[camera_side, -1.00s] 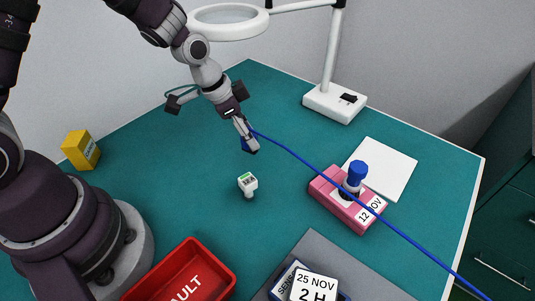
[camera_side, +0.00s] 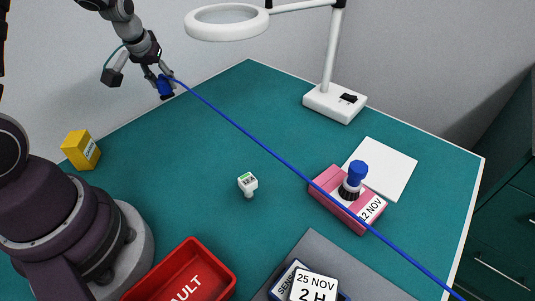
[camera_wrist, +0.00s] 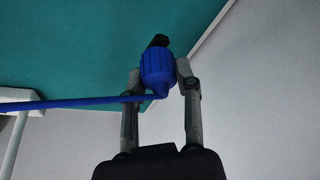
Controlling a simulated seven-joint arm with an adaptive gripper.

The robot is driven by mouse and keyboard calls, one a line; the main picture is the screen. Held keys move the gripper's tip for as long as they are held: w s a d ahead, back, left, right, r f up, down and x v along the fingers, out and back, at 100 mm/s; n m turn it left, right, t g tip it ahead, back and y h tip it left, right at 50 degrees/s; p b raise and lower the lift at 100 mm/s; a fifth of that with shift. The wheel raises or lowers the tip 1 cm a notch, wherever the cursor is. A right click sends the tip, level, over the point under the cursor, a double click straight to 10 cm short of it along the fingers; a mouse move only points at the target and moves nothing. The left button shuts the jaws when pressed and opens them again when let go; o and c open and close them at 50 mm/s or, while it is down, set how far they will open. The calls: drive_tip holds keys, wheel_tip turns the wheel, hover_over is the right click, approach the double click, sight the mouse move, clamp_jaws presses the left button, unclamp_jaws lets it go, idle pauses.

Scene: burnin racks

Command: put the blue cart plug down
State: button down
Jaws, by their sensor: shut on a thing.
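The blue cart plug (camera_side: 165,87) is held in the air near the back left of the bench, with its blue cable running down to the lower right. My gripper (camera_side: 160,80) is shut on it, high above the green surface. In the wrist view the ribbed blue plug (camera_wrist: 158,68) sits between the two fingertips (camera_wrist: 160,74), its dark end pointing away from the gripper. The cable leaves it toward the left of that view.
A pink block (camera_side: 338,207) dated 12 NOV carries a second blue-topped plug (camera_side: 357,172). A small white-green device (camera_side: 248,184), a red FAULT tray (camera_side: 228,262), a yellow box (camera_side: 78,150), a white sheet (camera_side: 391,164) and a ring lamp (camera_side: 227,32) stand around. The green bench (camera_side: 200,140) has clear room mid-left.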

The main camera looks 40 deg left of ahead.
drive_tip(key=f, duration=0.2)
drive_tip(key=a+f+n, duration=0.1)
drive_tip(key=f, duration=0.1)
drive_tip(key=a+f+n, duration=0.1)
drive_tip(key=f, duration=0.2)
drive_tip(key=shift+f+g+y, duration=0.1)
drive_tip(key=shift+g+y, duration=0.2)
drive_tip(key=shift+f, duration=0.15)
drive_tip(key=c, duration=0.8)
unclamp_jaws()
